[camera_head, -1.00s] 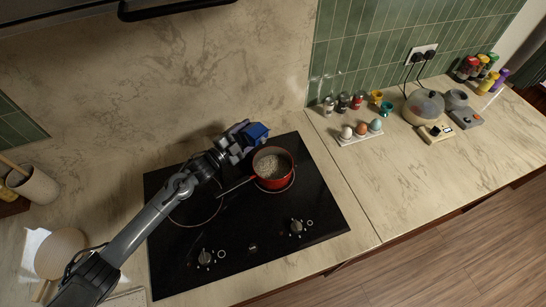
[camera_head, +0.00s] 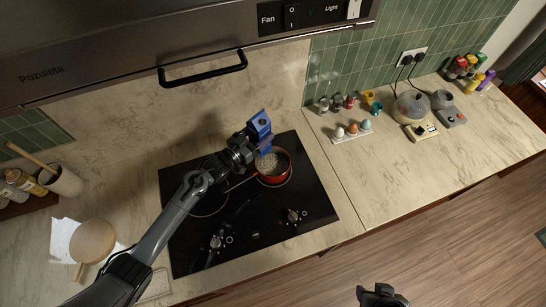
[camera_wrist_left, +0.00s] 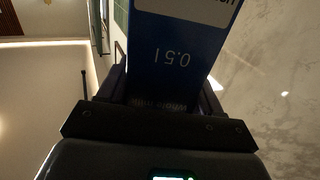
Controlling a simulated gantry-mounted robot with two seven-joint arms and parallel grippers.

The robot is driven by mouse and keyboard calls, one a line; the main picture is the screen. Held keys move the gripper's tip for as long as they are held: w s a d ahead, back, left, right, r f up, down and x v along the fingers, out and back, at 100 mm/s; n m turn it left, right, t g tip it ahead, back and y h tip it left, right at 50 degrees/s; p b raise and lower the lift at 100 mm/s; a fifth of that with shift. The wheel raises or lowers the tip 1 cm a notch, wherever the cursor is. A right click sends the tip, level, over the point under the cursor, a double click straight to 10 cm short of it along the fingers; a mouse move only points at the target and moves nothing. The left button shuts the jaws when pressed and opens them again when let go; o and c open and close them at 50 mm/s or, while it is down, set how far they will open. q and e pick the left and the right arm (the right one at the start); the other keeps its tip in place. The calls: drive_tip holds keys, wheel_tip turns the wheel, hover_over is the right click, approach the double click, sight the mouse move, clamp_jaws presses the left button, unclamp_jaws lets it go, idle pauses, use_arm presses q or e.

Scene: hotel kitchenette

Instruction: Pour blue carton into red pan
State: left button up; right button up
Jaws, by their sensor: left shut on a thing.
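The blue carton (camera_head: 262,124) is held over the back left edge of the red pan (camera_head: 275,181). It stands close to upright in the head view. My left gripper (camera_head: 249,141) is shut on it. The left wrist view shows the carton (camera_wrist_left: 180,50) between the fingers, with its "0.5 l" print upside down. The pan sits on the cooktop and has pale, grainy contents. Its handle points left, partly behind my arm. No stream from the carton is visible. My right gripper (camera_head: 381,296) shows only partly at the bottom edge, and its opening is unclear.
The black cooktop (camera_head: 265,225) has knobs at its front. An egg tray (camera_head: 352,137), small jars and a kettle (camera_head: 411,106) stand to the right. A round wooden board (camera_head: 92,241) lies at left. The hood (camera_head: 150,55) overhangs the back. The right counter front is clear.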

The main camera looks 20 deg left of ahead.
sight(252, 131)
use_arm(q)
drive_tip(key=shift+a, duration=0.15)
wheel_tip(252, 131, up, 3)
drive_tip(key=shift+f+p, duration=0.2)
drive_tip(key=shift+p, duration=1)
drive_tip(key=shift+r+p, duration=0.65)
drive_tip(key=shift+r, duration=0.1)
